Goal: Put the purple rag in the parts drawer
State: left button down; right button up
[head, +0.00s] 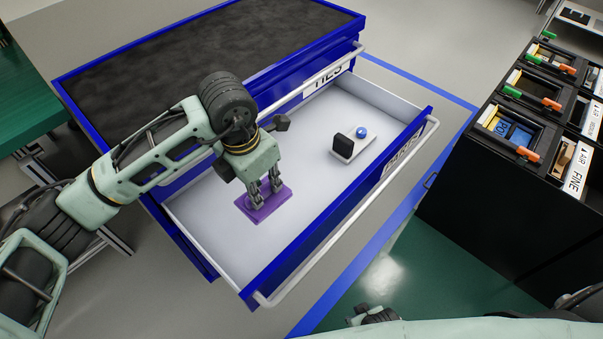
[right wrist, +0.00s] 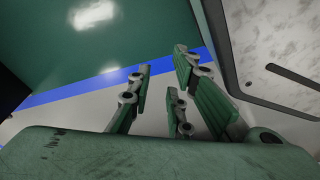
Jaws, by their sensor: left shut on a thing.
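The purple rag (head: 264,203) is a small flat purple piece low inside the open drawer (head: 318,192), toward its near-left end. My left gripper (head: 264,192) points down into the drawer, with its fingers shut on the rag. Whether the rag touches the drawer floor I cannot tell. The drawer has a light grey inside and a blue front with a label that is hard to read from here. My right gripper shows in the right wrist view (right wrist: 168,85), its fingers apart with nothing between them.
A light block with a black end and a blue knob (head: 350,143) lies in the drawer's far part. The blue cabinet (head: 190,60) has a dark top. A black stand with labelled bins (head: 520,130) is at the right. A green table (head: 25,90) is at the left.

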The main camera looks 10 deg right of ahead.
aim_at(264, 200)
pick_arm(q)
notch_tip(264, 200, down, 6)
jog(key=shift+d+r, duration=0.1)
jog(key=shift+r, duration=0.1)
notch_tip(264, 200, down, 4)
jog(key=shift+f+b, duration=0.25)
jog(key=shift+b, duration=0.15)
jog(key=shift+f, duration=0.1)
pick_arm(e)
jog(key=shift+w+a+r, duration=0.1)
jog(key=shift+w+r, duration=0.9)
jog(key=shift+r, duration=0.05)
pick_arm(q)
jog(key=shift+f, duration=0.1)
jog(key=c, duration=1.9)
grip_release()
jog(key=shift+o, duration=1.2)
pick_arm(e)
jog(key=shift+w+r, duration=0.25)
jog(key=shift+r, duration=0.15)
